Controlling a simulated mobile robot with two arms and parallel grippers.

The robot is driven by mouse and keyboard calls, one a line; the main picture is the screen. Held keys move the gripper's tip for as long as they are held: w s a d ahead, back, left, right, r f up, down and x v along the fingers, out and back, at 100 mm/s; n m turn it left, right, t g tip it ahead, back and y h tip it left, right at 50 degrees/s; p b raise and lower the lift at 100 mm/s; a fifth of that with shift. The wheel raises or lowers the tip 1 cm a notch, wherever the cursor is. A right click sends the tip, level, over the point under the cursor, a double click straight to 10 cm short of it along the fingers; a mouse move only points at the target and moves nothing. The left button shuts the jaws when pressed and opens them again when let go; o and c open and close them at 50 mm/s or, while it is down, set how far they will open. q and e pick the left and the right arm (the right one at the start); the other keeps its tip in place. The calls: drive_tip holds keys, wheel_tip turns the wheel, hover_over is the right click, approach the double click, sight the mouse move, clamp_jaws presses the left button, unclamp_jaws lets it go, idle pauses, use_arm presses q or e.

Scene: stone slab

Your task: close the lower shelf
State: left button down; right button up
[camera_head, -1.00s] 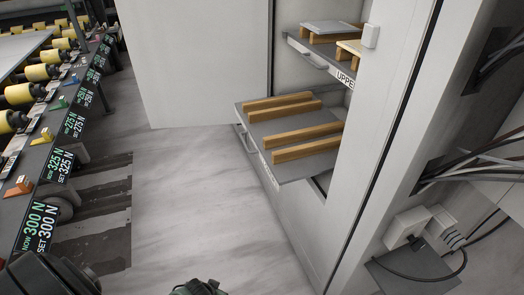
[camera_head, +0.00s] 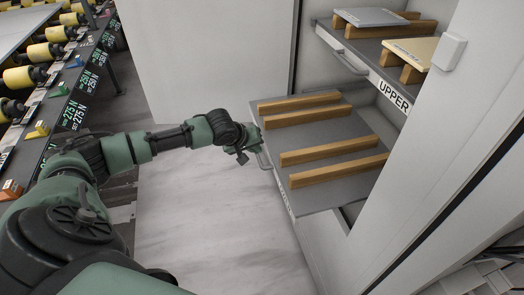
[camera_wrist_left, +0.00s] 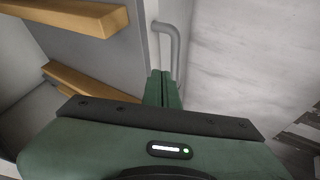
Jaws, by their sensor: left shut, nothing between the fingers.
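The lower shelf (camera_head: 312,134) is a grey tray pulled out of the white cabinet, with several wooden bars lying across it. Its bar handle (camera_head: 264,160) is on the front edge, facing left; the handle also shows in the left wrist view (camera_wrist_left: 175,45). My left gripper (camera_head: 254,140) is at the shelf's front edge by the handle. In the left wrist view its green fingers (camera_wrist_left: 163,85) are together and empty, just short of the handle; I cannot tell whether they touch the front. My right gripper is not in view.
A roller line (camera_head: 60,80) runs along the left. The pale floor (camera_head: 200,220) between is clear. A white cabinet panel (camera_head: 205,60) stands behind.

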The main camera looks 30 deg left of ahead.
use_arm(q)
drive_tip(key=x, duration=0.5)
drive_tip(key=shift+w+f, duration=0.1)
drive_tip(key=shift+w, duration=0.05)
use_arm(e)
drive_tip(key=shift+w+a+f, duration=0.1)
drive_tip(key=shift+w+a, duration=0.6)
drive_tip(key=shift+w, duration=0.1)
